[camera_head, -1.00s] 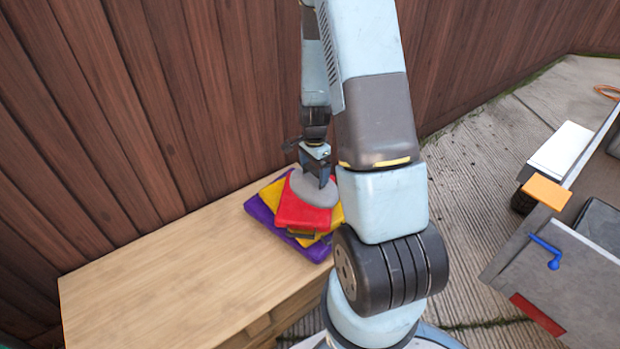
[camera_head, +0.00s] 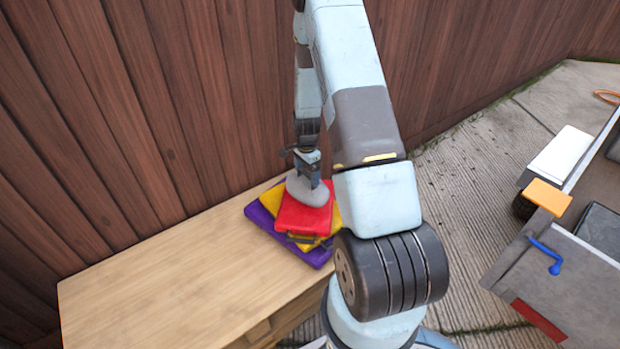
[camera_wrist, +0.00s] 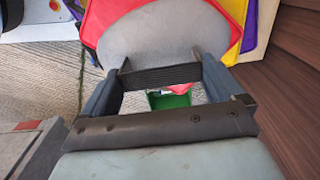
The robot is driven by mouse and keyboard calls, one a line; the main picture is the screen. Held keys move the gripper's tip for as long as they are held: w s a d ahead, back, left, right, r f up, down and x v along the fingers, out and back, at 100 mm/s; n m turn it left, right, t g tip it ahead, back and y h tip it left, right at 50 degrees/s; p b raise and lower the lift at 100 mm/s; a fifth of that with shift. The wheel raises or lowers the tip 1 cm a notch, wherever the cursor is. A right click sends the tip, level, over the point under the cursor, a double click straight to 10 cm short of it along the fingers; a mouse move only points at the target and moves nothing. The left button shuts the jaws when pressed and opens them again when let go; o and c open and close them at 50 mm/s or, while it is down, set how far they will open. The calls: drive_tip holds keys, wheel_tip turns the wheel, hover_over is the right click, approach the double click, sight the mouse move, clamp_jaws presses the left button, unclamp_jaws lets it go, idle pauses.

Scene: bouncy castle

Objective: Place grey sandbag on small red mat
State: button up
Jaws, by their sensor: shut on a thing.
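The grey sandbag (camera_head: 306,193) is a flat, rounded bag at my gripper (camera_head: 311,180), over the back part of the small red mat (camera_head: 304,217). I cannot tell whether it touches the mat. The red mat lies on top of a yellow mat (camera_head: 267,206) and a purple mat (camera_head: 258,217). In the wrist view, the sandbag (camera_wrist: 160,35) is held at its edge between the two fingers of my gripper (camera_wrist: 162,76). The red mat (camera_wrist: 222,12) shows beyond it, partly hidden by the bag.
The mats lie at the right end of a wooden bench (camera_head: 170,285) against a brown plank fence (camera_head: 150,110). The bench's left part is bare. A grey cart (camera_head: 560,270) with a blue handle stands at the right. A green object (camera_wrist: 168,99) shows below in the wrist view.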

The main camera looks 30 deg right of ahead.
sight(307, 184)
drive_tip(key=shift+w+f, duration=0.15)
drive_tip(key=shift+w, duration=0.05)
drive_tip(key=shift+f, duration=1.55)
drive_tip(key=shift+f, duration=0.1)
drive_tip(key=o, duration=1.7)
